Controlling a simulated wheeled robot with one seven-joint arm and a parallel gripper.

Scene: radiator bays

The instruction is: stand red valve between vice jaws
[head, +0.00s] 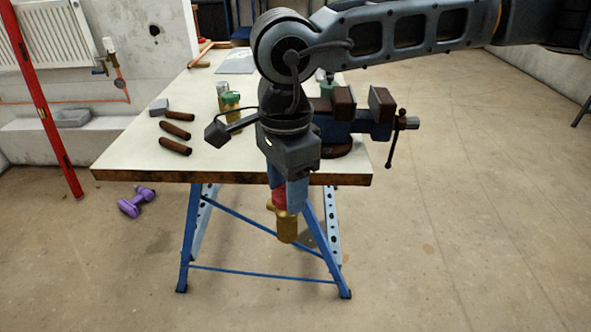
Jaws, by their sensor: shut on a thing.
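My gripper (288,196) points down in front of the table's front edge. It is shut on the red valve (287,226), whose brass body hangs below the fingers, with a bit of red showing between them. The valve is lower than the tabletop and apart from the table. The vice (372,124), blue with brown jaws and a bar handle, stands at the tabletop's right edge, behind and to the right of my gripper. A gap shows between its jaws (358,102). My arm hides part of the vice's left side.
The workbench (130,150) has a pale top on blue trestle legs. On it lie several brown cylinders (176,131), a grey block (158,107) and green-topped brass valves (230,100). The floor at right is clear.

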